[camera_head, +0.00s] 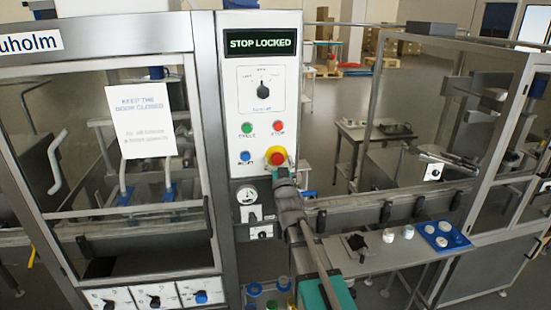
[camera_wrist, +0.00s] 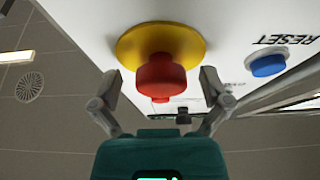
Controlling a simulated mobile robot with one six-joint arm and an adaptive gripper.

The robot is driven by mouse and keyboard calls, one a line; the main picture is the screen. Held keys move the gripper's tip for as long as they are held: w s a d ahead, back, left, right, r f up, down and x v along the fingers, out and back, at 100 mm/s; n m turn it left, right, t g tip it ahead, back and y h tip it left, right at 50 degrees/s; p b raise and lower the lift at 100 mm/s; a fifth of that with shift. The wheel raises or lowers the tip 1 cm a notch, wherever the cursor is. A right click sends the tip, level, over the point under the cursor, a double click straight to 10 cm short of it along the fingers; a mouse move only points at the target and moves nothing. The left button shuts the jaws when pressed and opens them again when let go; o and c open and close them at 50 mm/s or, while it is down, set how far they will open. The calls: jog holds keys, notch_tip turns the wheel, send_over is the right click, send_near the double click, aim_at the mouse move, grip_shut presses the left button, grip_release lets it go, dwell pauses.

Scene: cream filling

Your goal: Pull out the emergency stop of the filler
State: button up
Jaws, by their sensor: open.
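The emergency stop is a red mushroom button (camera_head: 278,159) on a yellow round base, low on the right side of the filler's white control panel (camera_head: 240,100). The display (camera_head: 259,43) above reads "STOP LOCKED". In the wrist view the red button (camera_wrist: 161,77) stands out from its yellow base (camera_wrist: 160,45). My gripper (camera_wrist: 158,88) is open, with one finger on each side of the red button. Gaps show between the fingers and the button. In the head view my gripper (camera_head: 281,174) is just below the button and hides its lower edge.
A blue reset button (camera_wrist: 268,65) is beside the right finger in the wrist view. The panel also carries a green button (camera_head: 247,128), a red stop button (camera_head: 278,127) and a rotary selector (camera_head: 262,91). A gauge (camera_head: 247,195) sits below. A shelf (camera_head: 400,250) extends right.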

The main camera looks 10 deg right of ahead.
jog(key=shift+c, duration=0.3)
grip_shut()
jog(key=shift+s+a, duration=0.1)
jog(key=shift+s, duration=0.6)
jog(key=shift+c, duration=1.7)
grip_release()
jog(key=o, duration=0.4)
jog(key=shift+s, duration=0.15)
jog(key=shift+w, duration=0.25)
